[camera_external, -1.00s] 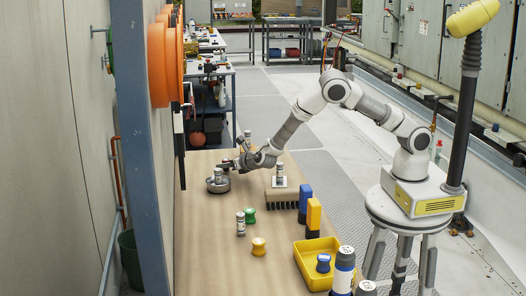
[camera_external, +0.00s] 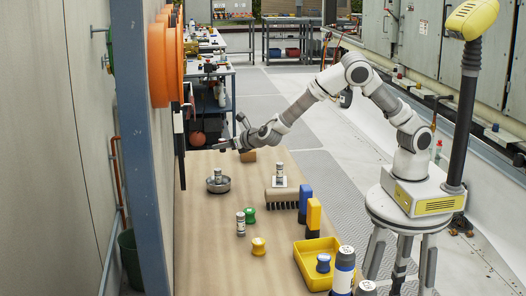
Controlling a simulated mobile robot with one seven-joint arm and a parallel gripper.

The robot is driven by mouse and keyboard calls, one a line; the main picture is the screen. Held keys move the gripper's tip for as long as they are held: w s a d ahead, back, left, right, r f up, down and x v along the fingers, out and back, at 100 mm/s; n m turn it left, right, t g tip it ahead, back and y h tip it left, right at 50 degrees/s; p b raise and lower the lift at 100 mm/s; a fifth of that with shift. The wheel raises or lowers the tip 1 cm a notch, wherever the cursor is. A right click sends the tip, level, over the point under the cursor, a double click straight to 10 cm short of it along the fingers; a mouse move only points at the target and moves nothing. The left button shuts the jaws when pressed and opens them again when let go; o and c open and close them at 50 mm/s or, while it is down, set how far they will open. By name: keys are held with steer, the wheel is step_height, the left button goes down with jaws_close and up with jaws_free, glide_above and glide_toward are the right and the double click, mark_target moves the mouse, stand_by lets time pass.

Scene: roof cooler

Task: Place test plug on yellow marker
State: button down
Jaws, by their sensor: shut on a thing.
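My gripper (camera_external: 219,149) is over the far left part of the wooden table (camera_external: 205,240), above and behind a round metal pan (camera_external: 218,187). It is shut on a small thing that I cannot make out. Silver cylinders that look like plugs stand in the pan (camera_external: 218,174), on a brush block (camera_external: 280,170), and upright on the table (camera_external: 240,224); I cannot tell which is the test plug. A yellow spool-shaped piece (camera_external: 258,247) stands on the near part of the table and may be the yellow marker.
A green spool (camera_external: 249,216) stands beside the table cylinder. The brush (camera_external: 282,194), blue (camera_external: 305,198) and yellow (camera_external: 314,216) blocks, and a yellow tray (camera_external: 303,257) with a blue spool (camera_external: 323,262) line the right side. A brown block (camera_external: 248,156) sits far back. The left wall borders the table.

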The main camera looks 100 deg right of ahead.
steer(key=a+r+n+t+y+b, duration=0.2)
steer(key=a+n+t+y+b, duration=0.1)
steer(key=a, duration=1.5)
steer(key=n+t+y+b, duration=0.1)
steer(key=n+y+b, duration=0.1)
steer(key=n+y, duration=0.25)
glide_above(258, 241)
step_height(258, 241, down, 5)
steer(key=shift+d+r, duration=0.1)
steer(key=shift+f+b, duration=0.8)
steer(key=shift+f, duration=1.3)
steer(key=shift+f, duration=0.25)
steer(key=c, duration=0.5)
jaws_free()
steer(key=shift+r, duration=0.1)
steer(key=shift+c, duration=0.2)
